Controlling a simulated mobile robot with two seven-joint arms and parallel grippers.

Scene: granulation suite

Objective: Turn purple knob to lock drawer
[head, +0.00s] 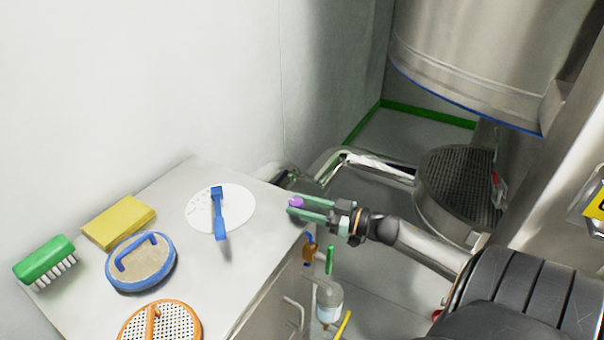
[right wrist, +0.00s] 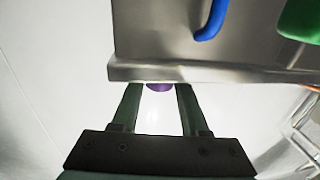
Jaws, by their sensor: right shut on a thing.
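The purple knob (head: 296,202) is at the far right corner of the metal cabinet (head: 262,262), at the edge of its top. My right gripper (head: 294,207) reaches in from the right, its two green fingers on either side of the knob and shut on it. In the right wrist view the knob (right wrist: 159,87) shows between the fingertips, partly hidden by the cabinet edge (right wrist: 215,74). I cannot tell the knob's turn angle or which drawer it belongs to. A drawer handle (head: 297,312) shows low on the cabinet front. My left gripper is not in view.
On the cabinet top are a white disc (head: 240,198) with a blue-handled tool (head: 220,215), a yellow sponge (head: 118,221), a green brush (head: 45,259), a blue-rimmed round pad (head: 141,265) and an orange sieve (head: 160,325). Small items hang beside the front. Large steel equipment (head: 470,60) stands right.

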